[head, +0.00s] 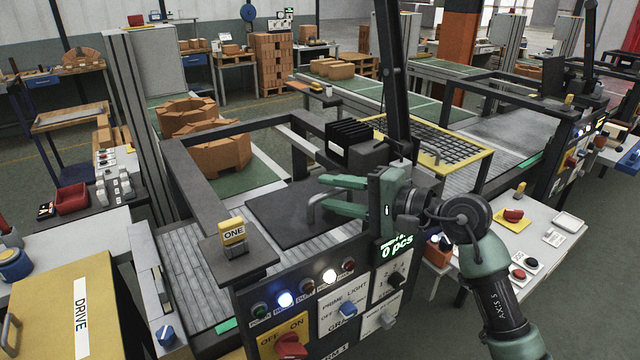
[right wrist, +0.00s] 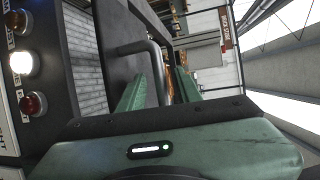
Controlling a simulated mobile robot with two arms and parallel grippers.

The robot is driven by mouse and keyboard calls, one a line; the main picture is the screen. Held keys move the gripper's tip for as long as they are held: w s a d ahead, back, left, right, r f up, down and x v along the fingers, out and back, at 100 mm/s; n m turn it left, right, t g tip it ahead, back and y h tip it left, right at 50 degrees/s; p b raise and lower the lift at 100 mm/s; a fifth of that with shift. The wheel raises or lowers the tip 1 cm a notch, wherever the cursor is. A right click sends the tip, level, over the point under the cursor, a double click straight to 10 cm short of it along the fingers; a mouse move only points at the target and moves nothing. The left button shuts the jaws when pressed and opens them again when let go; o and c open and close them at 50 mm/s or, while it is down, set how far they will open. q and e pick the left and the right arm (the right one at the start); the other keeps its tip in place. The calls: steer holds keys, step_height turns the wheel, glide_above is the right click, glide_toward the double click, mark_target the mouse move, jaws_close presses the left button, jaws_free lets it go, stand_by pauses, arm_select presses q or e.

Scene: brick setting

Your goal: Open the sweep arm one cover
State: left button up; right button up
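The sweep arm one cover appears to be the dark flat panel (head: 275,212) behind the yellow ONE sign (head: 233,231). It lies flat and looks closed. A grey bent bar handle (head: 315,208) stands up at its right side. My right gripper (head: 338,190) is at this handle. In the right wrist view, the handle (right wrist: 154,60) runs down between the two green fingers (right wrist: 158,88). The fingers are apart, with gaps beside the bar, so the gripper looks open around it. Whether a finger touches the bar is unclear. My left gripper is out of view.
The control panel (head: 325,292) with lit buttons, knobs and a green counter display (head: 396,247) stands directly below the gripper. A dark upright post (head: 391,80) and a black finned block (head: 350,140) rise behind it. A yellow-framed grid (head: 430,140) lies to the right.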

mark_target(319, 191)
steer(key=shift+p+x, duration=0.4)
steer(key=shift+x, duration=1.25)
jaws_close()
